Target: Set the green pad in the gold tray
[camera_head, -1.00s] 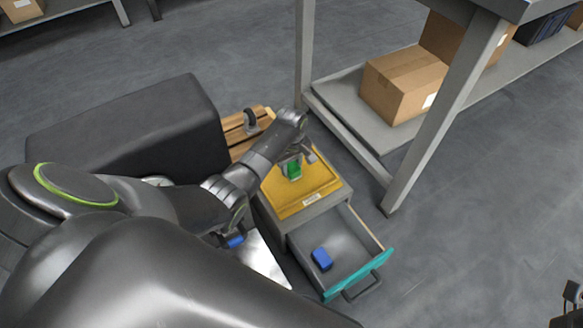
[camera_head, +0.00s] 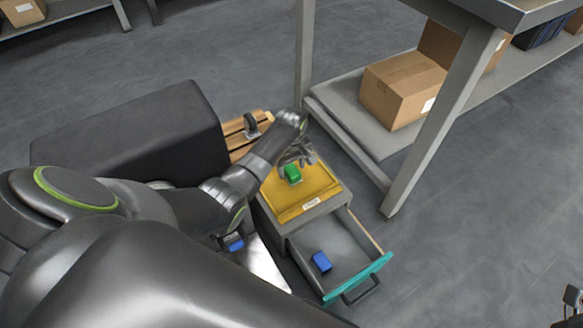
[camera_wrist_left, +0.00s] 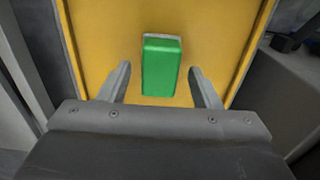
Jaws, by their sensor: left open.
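The green pad (camera_head: 292,174) rests on the floor of the gold tray (camera_head: 290,208), which sits on top of a small grey drawer cabinet. In the left wrist view the pad (camera_wrist_left: 161,66) shows over the tray's yellow floor (camera_wrist_left: 110,35). My left gripper (camera_head: 298,163) is open just above the tray. Its two fingers (camera_wrist_left: 160,85) stand on either side of the pad, with a gap on both sides. A dark part at the lower right edge of the head view may be my right gripper (camera_head: 572,298); its jaws cannot be made out.
A drawer with a teal front (camera_head: 358,278) stands open below the tray, with a blue block (camera_head: 321,262) inside. A wooden crate (camera_head: 240,142) and a dark grey box-like block (camera_head: 140,130) stand to the left. A shelf rack with cardboard boxes (camera_head: 402,88) is to the right.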

